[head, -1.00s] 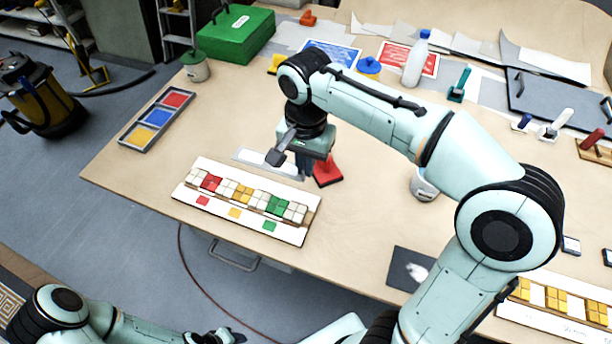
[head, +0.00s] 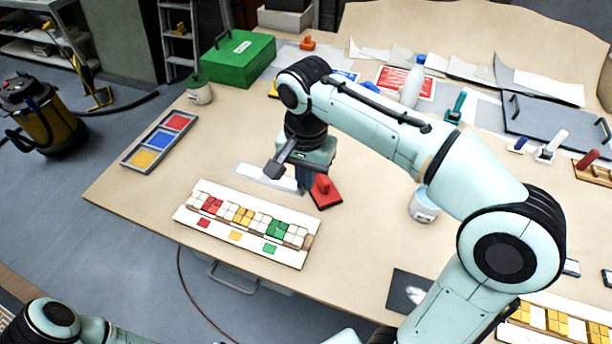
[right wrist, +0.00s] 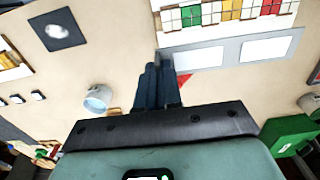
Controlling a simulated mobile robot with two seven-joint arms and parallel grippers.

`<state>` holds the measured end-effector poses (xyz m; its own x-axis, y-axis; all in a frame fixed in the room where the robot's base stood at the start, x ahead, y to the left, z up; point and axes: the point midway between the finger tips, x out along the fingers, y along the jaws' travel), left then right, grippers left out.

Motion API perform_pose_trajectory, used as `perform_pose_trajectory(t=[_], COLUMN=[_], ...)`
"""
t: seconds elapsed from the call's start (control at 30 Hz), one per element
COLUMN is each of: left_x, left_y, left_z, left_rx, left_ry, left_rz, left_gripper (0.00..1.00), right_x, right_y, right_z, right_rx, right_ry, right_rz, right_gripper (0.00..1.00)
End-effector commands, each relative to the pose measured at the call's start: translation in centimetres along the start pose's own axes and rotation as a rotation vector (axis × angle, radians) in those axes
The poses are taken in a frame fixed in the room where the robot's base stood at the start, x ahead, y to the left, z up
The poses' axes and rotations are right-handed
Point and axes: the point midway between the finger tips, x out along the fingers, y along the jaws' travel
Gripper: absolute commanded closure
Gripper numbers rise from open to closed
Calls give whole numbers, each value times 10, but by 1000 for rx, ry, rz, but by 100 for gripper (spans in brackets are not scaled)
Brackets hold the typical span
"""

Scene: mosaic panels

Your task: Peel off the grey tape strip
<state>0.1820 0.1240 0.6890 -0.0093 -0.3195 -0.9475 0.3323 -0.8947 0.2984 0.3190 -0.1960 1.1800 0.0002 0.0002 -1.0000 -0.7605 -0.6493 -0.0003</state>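A long grey strip with white rectangles (right wrist: 228,52) lies flat on the table beside the mosaic panel (right wrist: 225,24); I cannot tell whether its grey is tape. In the head view the pale strip (head: 262,176) lies just behind the panel (head: 225,229), which has red, yellow and green tiles. My right gripper (right wrist: 156,66) points down near one end of the strip. Its dark fingers are together with nothing visible between them; I cannot tell whether they touch the strip. In the head view this gripper (head: 305,182) partly hides the strip's right end. My left gripper is out of view.
A white cup (head: 423,208) is farther right. A tray of coloured squares (head: 160,140) lies left, and a green box (head: 236,60) stands at the back. The table between tray and panel is clear.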

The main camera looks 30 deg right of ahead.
Motion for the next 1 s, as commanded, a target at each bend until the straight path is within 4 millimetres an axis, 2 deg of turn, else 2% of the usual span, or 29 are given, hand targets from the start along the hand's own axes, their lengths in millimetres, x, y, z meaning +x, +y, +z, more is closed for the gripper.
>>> perform_pose_trajectory(t=[1.0], left_x=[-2], left_y=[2], left_z=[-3], left_rx=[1], left_ry=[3], left_rz=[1], left_gripper=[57], right_x=[-30], right_y=[0], right_z=[0], right_rx=[-1], right_ry=[0], right_rz=[0], right_gripper=[100])
